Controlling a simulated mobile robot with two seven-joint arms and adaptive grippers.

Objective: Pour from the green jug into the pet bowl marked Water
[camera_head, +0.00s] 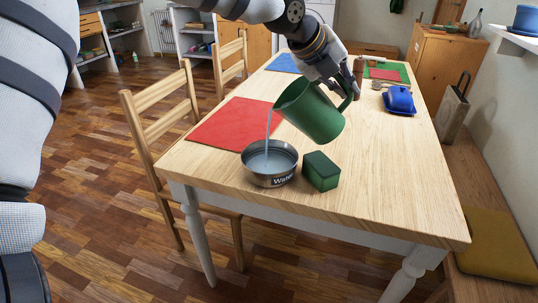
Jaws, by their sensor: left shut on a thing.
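The green jug (312,112) is held in the air above the table, tipped to the left. A thin pale stream (268,133) runs from its lip down into the metal pet bowl (270,178). The bowl is marked Water, stands near the table's front edge, and has liquid (268,161) inside. My left gripper (347,92) is shut on the jug at its handle side; the jug partly hides the fingers. My right gripper is not in view.
A green sponge-like block (321,171) stands just right of the bowl. A red placemat (236,125) lies behind the bowl. A blue butter dish (399,100) and a brown bottle-like object (358,76) stand farther back. The table's right front is clear. Wooden chairs (160,125) stand at the left.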

